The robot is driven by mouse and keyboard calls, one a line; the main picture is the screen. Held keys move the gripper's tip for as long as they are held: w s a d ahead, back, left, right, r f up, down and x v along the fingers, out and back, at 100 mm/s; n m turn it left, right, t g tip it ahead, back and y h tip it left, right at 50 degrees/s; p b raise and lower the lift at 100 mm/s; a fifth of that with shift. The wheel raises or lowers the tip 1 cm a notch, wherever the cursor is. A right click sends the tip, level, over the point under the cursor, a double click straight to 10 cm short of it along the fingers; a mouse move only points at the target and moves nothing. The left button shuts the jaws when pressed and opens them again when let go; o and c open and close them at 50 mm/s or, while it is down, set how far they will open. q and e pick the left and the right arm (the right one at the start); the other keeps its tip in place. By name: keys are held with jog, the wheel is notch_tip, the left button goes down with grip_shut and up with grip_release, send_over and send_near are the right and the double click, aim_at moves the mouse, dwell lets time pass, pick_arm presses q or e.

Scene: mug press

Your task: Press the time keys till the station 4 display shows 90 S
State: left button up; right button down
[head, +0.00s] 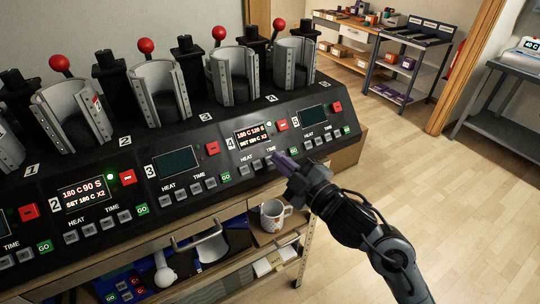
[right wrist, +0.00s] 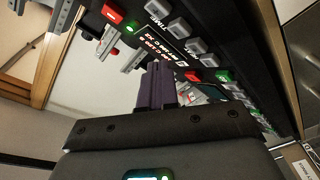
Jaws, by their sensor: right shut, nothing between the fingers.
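The station 4 display (head: 252,135) is lit on the sloped black press panel and appears to read 180 C 120 S, with SET 180 C X2 below. Its grey keys (head: 244,170) lie in a row under the HEAT and TIME labels; the right end of the row is hidden by my right gripper. My right gripper (head: 279,159) is shut and empty, its purple fingertips over the TIME side of station 4. I cannot tell whether they touch a key. The shut fingers also show in the right wrist view (right wrist: 157,84), before the panel. My left gripper is out of view.
The station 2 display (head: 83,194) is lit and reads 180 C 90 S. The station 3 display (head: 175,163) and station 5 display (head: 313,115) are dark. Green GO keys (head: 226,177) and red keys (head: 212,148) sit close by. A white mug (head: 272,215) stands on a shelf below.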

pick_arm(q)
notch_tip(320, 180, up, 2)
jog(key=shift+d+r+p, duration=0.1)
jog(key=shift+p, duration=0.7)
pick_arm(e)
jog(key=shift+s+d+r, duration=0.3)
jog(key=shift+s+r, duration=0.15)
jog(key=shift+r, duration=0.05)
jog(key=shift+s+d+r, duration=0.3)
jog(key=shift+s+r, duration=0.1)
jog(key=shift+r, duration=0.1)
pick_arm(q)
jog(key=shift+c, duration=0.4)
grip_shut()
